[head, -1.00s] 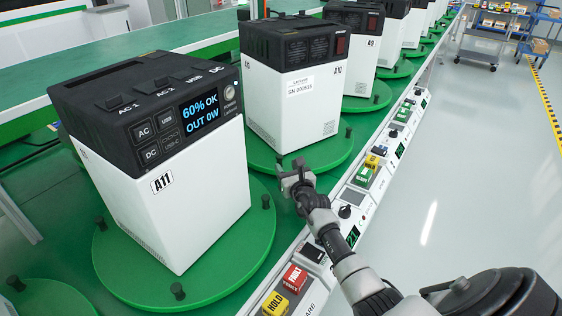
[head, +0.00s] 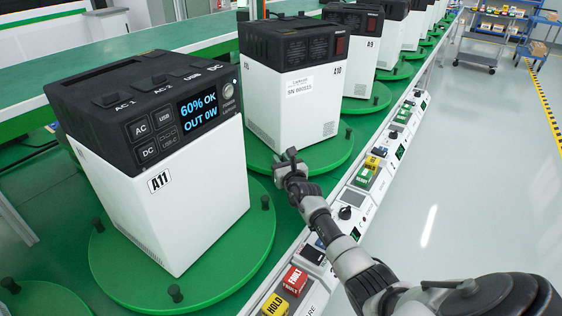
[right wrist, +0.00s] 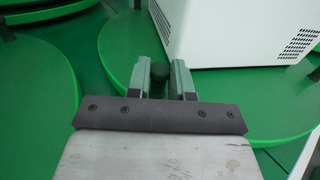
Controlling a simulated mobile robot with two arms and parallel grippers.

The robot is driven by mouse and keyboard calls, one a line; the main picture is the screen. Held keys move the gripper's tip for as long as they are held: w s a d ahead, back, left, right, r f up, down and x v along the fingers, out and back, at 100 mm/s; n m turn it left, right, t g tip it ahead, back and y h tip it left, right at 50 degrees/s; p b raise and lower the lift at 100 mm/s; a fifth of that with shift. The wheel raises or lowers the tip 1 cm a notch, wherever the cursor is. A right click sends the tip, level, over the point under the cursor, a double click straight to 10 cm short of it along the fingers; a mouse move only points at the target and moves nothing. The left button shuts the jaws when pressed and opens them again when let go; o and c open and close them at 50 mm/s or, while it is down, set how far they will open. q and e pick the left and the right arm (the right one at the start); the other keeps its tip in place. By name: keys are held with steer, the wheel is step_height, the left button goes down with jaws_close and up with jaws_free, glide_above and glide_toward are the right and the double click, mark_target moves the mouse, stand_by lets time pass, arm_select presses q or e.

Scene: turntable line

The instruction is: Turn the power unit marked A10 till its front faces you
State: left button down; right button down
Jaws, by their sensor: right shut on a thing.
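The power unit A10 (head: 293,108) is a white box with a black top on a green turntable (head: 333,160). The side towards me bears a serial number label, and the A10 mark is on its right side. No lit display shows on it. My right gripper (head: 289,157) is at the near edge of this turntable, below the unit. In the right wrist view its fingers are shut on a dark peg (right wrist: 160,72) that stands on the turntable, beside the white unit (right wrist: 240,30). My left gripper is not in view.
The unit A11 (head: 185,210) stands close on the left, its lit display facing me, on its own pegged turntable (head: 250,250). A9 (head: 369,52) and more units stand behind. A control strip with buttons (head: 362,178) runs along the right; open floor lies beyond.

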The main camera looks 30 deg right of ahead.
mark_target(262, 166)
steer(key=shift+w+a, duration=0.25)
steer(key=shift+a, duration=0.05)
steer(key=w+a, duration=0.2)
steer(key=w, duration=0.1)
steer(key=w+a+b, duration=0.1)
steer(key=shift+w+a+f, duration=0.15)
steer(key=shift+w+a, duration=0.1)
steer(key=shift+w, duration=0.1)
steer(key=shift+w+a, duration=0.1)
steer(key=shift+s, duration=0.2)
steer(key=c, duration=1)
jaws_free()
steer(key=shift+r, duration=0.2)
